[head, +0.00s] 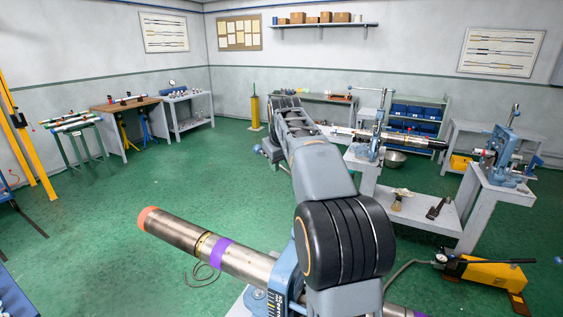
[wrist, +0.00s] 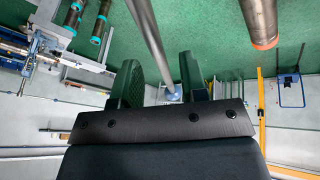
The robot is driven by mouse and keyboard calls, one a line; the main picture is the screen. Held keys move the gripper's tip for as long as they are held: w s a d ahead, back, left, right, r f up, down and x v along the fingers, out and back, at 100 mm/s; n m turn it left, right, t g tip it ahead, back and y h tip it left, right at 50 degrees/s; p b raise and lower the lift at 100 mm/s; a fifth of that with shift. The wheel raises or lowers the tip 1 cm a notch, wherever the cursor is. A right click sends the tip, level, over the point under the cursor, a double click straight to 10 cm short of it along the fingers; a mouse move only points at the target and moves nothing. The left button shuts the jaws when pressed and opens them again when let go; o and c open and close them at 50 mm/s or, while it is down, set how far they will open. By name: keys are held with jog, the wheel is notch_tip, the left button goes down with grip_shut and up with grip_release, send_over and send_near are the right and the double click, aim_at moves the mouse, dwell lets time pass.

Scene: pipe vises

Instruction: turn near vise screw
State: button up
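In the head view the near vise (head: 282,272) is blue and stands at the bottom centre, partly hidden by my arm. It holds a steel pipe (head: 180,235) with an orange end and a purple band. I cannot make out the near vise's screw in the head view. In the wrist view my gripper (wrist: 160,80) has its two dark green fingers apart. A grey metal rod (wrist: 148,35) slants down through the gap between them, with clear space at both sides. I cannot tell whether this rod belongs to the near vise. My fingers do not show clearly in the head view.
A second vise (head: 370,135) with a pipe and a third vise (head: 497,150) stand farther back on grey benches. A yellow pump (head: 490,275) with a hose is on the floor at right. The green floor at left is largely clear.

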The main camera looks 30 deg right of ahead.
jog(key=v, duration=1.3)
jog(key=shift+s+r+p, duration=0.15)
jog(key=shift+r+p, duration=0.2)
jog(key=shift+p, duration=0.1)
notch_tip(320, 180, down, 6)
jog(key=w+m, duration=0.2)
jog(key=s+a+f+y, duration=0.1)
jog(key=s+a+f, duration=0.6)
jog(key=s+f, duration=0.3)
jog(key=s+a+f+n+y, duration=0.1)
jog(key=s+a+f, duration=0.6)
jog(key=s+f, duration=0.3)
jog(key=shift+s+a, duration=0.35)
jog(key=shift+s, duration=0.4)
